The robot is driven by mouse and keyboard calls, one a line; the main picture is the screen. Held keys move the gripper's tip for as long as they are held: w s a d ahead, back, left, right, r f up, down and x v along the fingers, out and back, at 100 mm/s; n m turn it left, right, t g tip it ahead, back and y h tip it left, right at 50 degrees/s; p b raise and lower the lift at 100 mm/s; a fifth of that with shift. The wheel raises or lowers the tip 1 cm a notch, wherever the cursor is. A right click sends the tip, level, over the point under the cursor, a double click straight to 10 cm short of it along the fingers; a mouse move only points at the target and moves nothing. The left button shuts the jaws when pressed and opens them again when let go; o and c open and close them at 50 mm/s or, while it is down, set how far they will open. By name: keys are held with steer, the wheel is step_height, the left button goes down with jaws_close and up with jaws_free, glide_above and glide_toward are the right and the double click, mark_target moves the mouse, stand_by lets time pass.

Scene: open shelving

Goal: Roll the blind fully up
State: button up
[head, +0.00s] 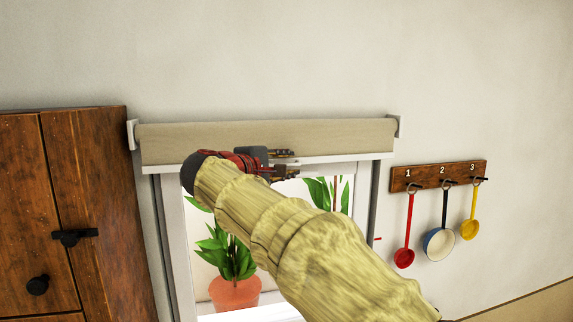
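The beige blind (335,137) hangs from two white wall brackets at the top of the window. Only a short band of its fabric shows, with a pale bottom bar (335,159) along its lower edge. Most of the window opening below is uncovered. My gripper (284,162) is at the middle of the bottom bar, one finger near the fabric's lower edge and the other slightly lower. Whether the fingers are closed on the bar cannot be made out. My arm hides part of the blind's lower edge and much of the window.
A wooden cabinet (95,205) stands close on the left. On the right, a wooden rack (430,177) holds a red ladle (404,257), a blue-rimmed pan (439,244) and a yellow ladle (470,229). A potted plant (235,292) shows in the window. The wall above is clear.

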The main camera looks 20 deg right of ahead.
steer(key=v, duration=1.2)
